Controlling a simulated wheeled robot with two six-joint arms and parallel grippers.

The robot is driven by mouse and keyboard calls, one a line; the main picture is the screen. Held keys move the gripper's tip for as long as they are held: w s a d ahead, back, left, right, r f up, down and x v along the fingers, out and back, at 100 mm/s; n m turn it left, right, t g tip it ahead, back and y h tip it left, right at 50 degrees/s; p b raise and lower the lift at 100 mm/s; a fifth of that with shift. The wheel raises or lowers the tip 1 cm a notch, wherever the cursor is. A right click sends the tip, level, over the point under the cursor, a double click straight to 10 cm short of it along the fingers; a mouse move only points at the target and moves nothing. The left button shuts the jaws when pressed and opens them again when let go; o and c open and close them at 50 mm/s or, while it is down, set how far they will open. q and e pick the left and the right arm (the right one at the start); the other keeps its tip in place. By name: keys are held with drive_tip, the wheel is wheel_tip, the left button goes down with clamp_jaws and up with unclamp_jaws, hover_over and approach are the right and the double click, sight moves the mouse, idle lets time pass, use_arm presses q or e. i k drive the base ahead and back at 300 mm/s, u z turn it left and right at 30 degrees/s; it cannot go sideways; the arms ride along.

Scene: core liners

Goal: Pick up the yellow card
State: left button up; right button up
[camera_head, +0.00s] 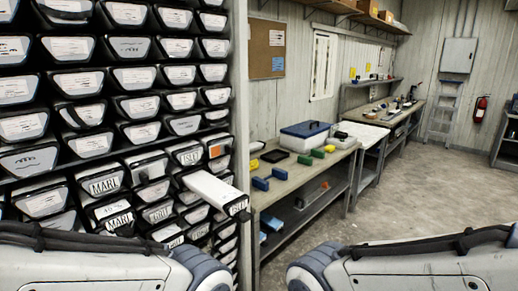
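A flat yellow item (275,155) lies on the near workbench (297,172), close to its left end; it is too small to tell if it is the yellow card. Another small yellow item (352,73) stands upright far back near the wall shelf. Both of my arms reach across the bottom of the view, one from each side. Neither gripper can be seen, so what they hold is hidden.
A rack of labelled core liners (85,80) fills the left. One white liner (212,188) sticks out toward the bench. Blue blocks (270,178), green blocks (311,156) and a blue-lidded box (304,131) are on the bench. Floor (385,205) at right is clear.

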sight(254, 164)
drive_tip(key=z, duration=0.4)
drive_tip(key=k, duration=0.6)
drive_tip(key=z, duration=1)
drive_tip(key=k, duration=0.7)
drive_tip(key=z, duration=0.3)
drive_tip(key=i, duration=1.7)
drive_tip(key=u, duration=0.45)
drive_tip(key=i, duration=2)
drive_tip(key=u, duration=0.5)
drive_tip(key=i, duration=1.85)
drive_tip(key=u, duration=1.1)
drive_tip(key=i, duration=1)
drive_tip(key=u, duration=1.7)
drive_tip(key=i, duration=0.95)
drive_tip(key=u, duration=0.75)
